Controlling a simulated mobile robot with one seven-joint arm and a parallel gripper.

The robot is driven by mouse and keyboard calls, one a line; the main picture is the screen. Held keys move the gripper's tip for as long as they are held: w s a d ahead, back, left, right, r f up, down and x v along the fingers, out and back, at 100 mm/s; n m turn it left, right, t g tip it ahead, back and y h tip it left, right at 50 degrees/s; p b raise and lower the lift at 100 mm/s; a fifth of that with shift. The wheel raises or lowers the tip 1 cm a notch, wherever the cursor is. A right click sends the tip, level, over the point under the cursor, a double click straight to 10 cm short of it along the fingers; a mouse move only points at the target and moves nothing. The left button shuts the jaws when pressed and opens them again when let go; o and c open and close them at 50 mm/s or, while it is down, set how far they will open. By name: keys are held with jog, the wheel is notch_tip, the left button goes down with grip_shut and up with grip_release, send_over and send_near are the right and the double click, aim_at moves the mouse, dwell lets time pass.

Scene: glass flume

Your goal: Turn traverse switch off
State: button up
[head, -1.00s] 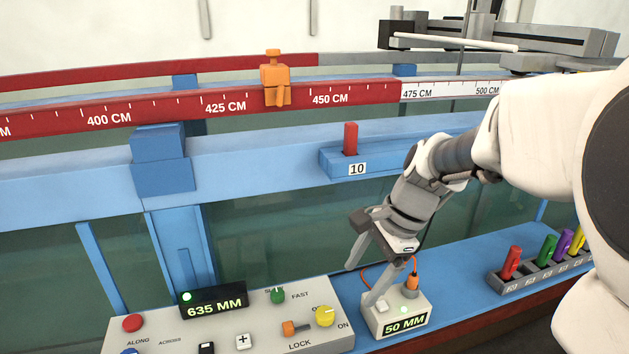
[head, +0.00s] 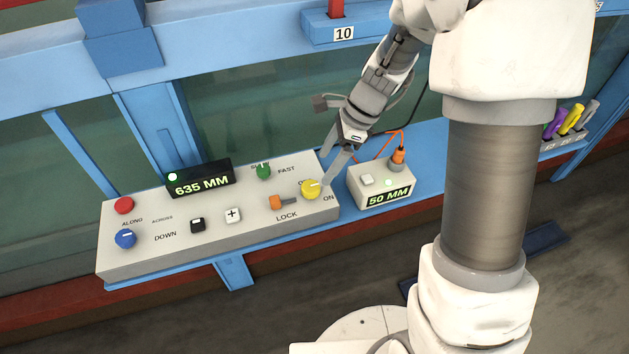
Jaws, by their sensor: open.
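The grey control panel (head: 258,208) carries a yellow knob (head: 311,189) near its right end. A partly hidden label beginning with "O" is above the knob, and "ON" is to its lower right. The knob's pale pointer mark is turned toward the right; which label it matches is hard to tell. My gripper (head: 325,171) reaches down from the upper right with its jaws open. One fingertip is close to the knob's right side and overlaps the panel edge; whether it touches the knob cannot be told.
An orange LOCK lever (head: 278,202) is just left of the knob, and a green knob (head: 263,171) is behind. A 50 MM box (head: 375,195) with an orange cable (head: 397,155) stands close on the right. A 635 MM display (head: 202,179) stands at the panel's back.

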aim_at(312, 186)
jog(key=x, duration=0.7)
jog(key=shift+a+f+b, duration=0.2)
jog(key=shift+f+b, duration=0.1)
jog(key=shift+f, duration=0.05)
grip_shut()
